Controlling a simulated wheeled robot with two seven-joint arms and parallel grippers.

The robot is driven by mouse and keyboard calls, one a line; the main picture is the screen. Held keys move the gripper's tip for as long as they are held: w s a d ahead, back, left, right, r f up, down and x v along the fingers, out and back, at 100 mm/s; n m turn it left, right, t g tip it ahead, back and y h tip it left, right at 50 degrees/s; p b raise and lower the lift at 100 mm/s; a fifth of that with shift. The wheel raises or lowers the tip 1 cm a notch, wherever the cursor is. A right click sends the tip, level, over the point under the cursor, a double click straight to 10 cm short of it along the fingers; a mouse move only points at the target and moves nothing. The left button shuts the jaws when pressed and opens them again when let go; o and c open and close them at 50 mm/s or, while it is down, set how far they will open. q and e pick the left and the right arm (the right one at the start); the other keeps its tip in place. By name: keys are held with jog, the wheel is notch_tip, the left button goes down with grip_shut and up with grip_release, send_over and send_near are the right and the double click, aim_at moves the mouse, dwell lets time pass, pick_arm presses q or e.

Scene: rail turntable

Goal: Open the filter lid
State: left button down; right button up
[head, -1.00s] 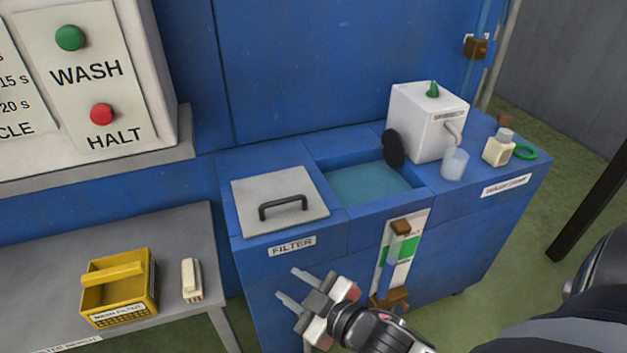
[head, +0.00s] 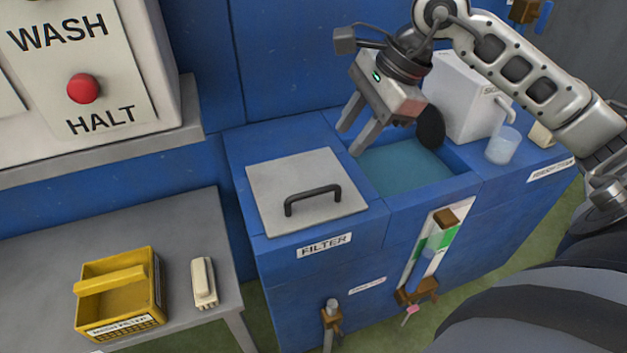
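The filter lid (head: 285,185) is a flat grey square plate with a dark bar handle (head: 313,198). It lies closed and flat on the blue cabinet (head: 400,225), above the FILTER label (head: 324,245). My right gripper (head: 350,141) is above the back right of the lid, near the water basin. Its two fingers are spread apart, with nothing between them, pointing down and left. It is clear of the handle. My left gripper is not in view.
A water-filled basin (head: 400,168) with a black disc (head: 431,128) is right of the lid. A white box (head: 470,95) and a clear cup (head: 503,145) stand beyond. A yellow basket (head: 118,298) and a cream brush-like block (head: 204,282) lie on the grey bench (head: 190,225).

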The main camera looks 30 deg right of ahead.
aim_at(311, 192)
jog(key=p+x, duration=0.1)
jog(key=x, duration=1.2)
jog(key=shift+a+f, duration=0.25)
jog(key=shift+f, duration=0.05)
grip_shut()
